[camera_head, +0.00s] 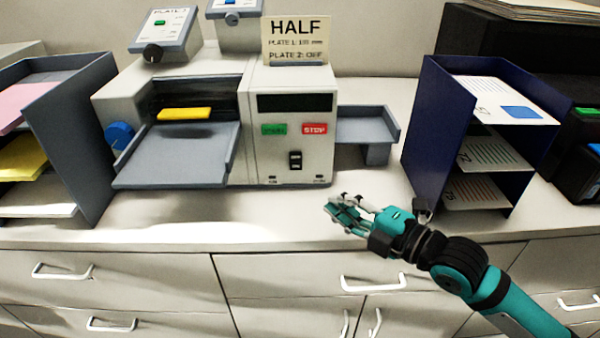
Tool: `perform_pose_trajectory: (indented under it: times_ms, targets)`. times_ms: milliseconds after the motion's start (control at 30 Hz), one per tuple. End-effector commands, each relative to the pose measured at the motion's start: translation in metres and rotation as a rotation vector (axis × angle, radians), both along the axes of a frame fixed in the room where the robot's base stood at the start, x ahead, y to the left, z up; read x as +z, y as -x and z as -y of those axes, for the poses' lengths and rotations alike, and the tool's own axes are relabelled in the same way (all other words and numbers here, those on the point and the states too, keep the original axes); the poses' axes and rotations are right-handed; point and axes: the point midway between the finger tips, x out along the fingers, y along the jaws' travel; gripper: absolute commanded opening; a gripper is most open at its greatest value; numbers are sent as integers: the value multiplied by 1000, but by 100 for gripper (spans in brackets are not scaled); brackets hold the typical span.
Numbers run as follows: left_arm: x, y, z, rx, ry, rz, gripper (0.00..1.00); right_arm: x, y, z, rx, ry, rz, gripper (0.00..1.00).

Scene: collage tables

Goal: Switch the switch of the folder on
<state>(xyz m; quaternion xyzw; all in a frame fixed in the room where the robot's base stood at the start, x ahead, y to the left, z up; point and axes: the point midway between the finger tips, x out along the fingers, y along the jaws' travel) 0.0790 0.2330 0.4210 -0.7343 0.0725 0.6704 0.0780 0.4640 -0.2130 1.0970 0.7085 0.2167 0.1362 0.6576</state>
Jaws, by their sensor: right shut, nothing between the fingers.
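The folder (312,98) is a grey-white machine on the counter, with a dark display, a green button (273,130) and a red STOP button (314,129) on its front. Its black rocker switch (295,160) sits below these buttons. I cannot tell which way the switch is tipped. My right gripper (338,210) is shut and empty. It is in front of the folder, below and to the right of the switch, apart from it. My left gripper is not in view.
The folder's grey feed tray (180,165) juts out at left, and a small side tray (365,125) at right. A HALF sign (296,40) stands on top. A dark blue paper rack (432,130) stands right, a grey rack (85,110) left. The counter front (190,228) is clear.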

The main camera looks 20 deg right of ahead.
Motion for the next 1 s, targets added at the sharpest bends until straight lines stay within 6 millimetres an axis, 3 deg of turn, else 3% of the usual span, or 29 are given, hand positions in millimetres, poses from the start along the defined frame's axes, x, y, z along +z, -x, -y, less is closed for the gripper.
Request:
perform_pose_trajectory:
  times_ms: [167, 533, 733, 1000]
  targets:
    - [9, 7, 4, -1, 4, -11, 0, 3, -19, -10, -1, -7, 2, 0]
    - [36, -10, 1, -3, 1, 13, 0, -4, -87, -49, 0, -6, 0, 0]
    - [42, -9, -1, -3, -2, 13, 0, -11, -113, -39, -1, 0, -1, 0]
    - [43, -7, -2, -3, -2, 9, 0, -15, -123, -36, 0, 0, -1, 0]
